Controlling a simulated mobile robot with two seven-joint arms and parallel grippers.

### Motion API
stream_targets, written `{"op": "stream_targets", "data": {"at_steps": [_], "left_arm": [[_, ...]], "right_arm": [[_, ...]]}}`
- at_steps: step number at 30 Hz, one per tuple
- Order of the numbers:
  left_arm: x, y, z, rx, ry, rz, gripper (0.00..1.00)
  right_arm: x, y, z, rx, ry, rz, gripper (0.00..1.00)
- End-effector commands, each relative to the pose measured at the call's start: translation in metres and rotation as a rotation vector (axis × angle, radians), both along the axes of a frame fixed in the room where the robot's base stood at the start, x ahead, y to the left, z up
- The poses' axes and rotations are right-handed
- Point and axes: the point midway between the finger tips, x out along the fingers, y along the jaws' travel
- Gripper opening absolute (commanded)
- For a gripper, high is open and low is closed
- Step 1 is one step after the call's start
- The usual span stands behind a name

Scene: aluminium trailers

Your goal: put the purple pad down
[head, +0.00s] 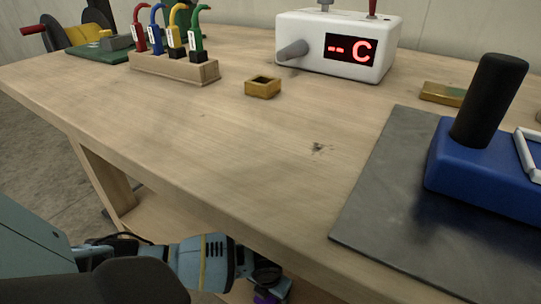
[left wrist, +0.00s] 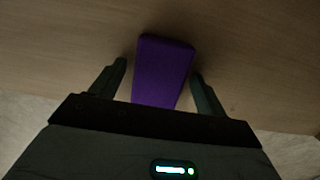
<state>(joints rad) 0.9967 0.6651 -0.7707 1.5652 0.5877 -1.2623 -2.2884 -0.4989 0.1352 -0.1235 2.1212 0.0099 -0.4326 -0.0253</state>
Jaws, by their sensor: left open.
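The purple pad (left wrist: 163,75) lies against a wooden surface in the left wrist view, between the two fingers of my left gripper (left wrist: 158,72). The gripper is open, with a gap at the left finger; the right finger is close beside the pad, and I cannot tell whether it touches. In the head view my left gripper (head: 268,278) is low, beside and below the front edge of the workbench, with a bit of purple (head: 266,298) showing under it. My right gripper is not in view.
The workbench (head: 200,130) has a clear middle. On it stand a wooden rack (head: 172,67) with coloured hooked tools, a small brass tray (head: 263,88), a white box with a red display (head: 345,50), and a grey mat (head: 375,210) bearing a blue block with a black handle (head: 480,165).

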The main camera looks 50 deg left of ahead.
Motion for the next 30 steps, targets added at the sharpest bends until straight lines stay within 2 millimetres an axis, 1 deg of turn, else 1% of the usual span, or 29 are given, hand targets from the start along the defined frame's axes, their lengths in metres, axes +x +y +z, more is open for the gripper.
{"op": "stream_targets", "data": {"at_steps": [5, 12, 18, 21, 24, 30], "left_arm": [[-0.001, 0.000, 0.022, 0.000, -0.005, -0.001, 0.75], [-0.006, -0.001, 0.072, 0.001, -0.007, -0.001, 0.75], [-0.010, -0.002, 0.104, 0.000, -0.004, 0.000, 0.75], [-0.012, -0.003, 0.114, 0.000, -0.004, -0.001, 0.75], [-0.013, -0.003, 0.120, 0.000, -0.002, 0.000, 0.75], [-0.014, -0.003, 0.122, -0.001, 0.000, 0.001, 0.75]], "right_arm": [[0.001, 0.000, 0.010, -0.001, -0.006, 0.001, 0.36], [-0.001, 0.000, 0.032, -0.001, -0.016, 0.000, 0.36], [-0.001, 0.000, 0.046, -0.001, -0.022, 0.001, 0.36], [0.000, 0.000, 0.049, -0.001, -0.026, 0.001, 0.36], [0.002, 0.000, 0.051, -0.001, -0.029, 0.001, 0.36], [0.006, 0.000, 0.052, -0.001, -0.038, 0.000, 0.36]]}}
